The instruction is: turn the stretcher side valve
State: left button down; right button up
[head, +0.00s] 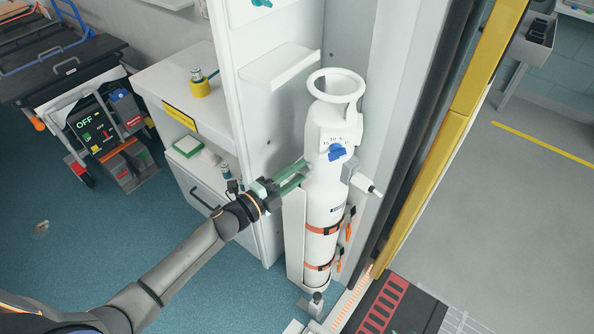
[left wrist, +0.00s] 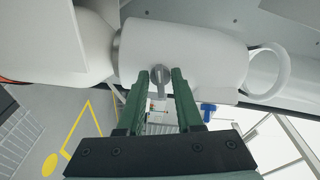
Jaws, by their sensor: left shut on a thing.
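A tall white gas cylinder (head: 322,205) stands upright in a narrow bay, with a white ring handle on top and a blue knob (head: 338,153) on its front. My left gripper (head: 304,171) reaches its upper left side with green fingers. In the left wrist view, a small grey valve lever (left wrist: 158,77) on the white cylinder head (left wrist: 195,50) sits between the fingertips, and the gripper is shut on it. The blue knob also shows in that view (left wrist: 208,110), right of the fingers. In the head view the lever is hidden at the fingertips. My right gripper is not in view.
Orange-buckled straps (head: 325,229) hold the cylinder. A white cabinet (head: 195,90) stands left of it, and a stretcher (head: 68,64) is at the upper left. A yellow door edge (head: 450,135) lies to the right. Blue floor (head: 110,230) is open at lower left.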

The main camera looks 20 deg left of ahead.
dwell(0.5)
pick_arm(q)
jog(key=c, duration=0.9)
grip_release()
jog(key=shift+c, duration=0.2)
jog(key=shift+s+a, duration=0.1)
jog(key=v, duration=1.2)
jog(key=shift+s+b, duration=0.15)
jog(key=shift+b, duration=0.2)
jog(key=s+d+f+n+g+y, duration=0.2)
jog(key=s+f+n+g+y, duration=0.1)
jog(key=s+f+n, duration=0.4)
jog(key=s+d+f+n+g+y+p, duration=0.1)
jog(key=s+d+f+n+g+y, duration=0.2)
jog(key=s+f+n, duration=0.4)
jog(key=s+n, duration=0.1)
jog(key=n, duration=0.4)
jog(key=shift+d+g+y+p, duration=0.25)
jog(key=shift+g+y+p, duration=0.05)
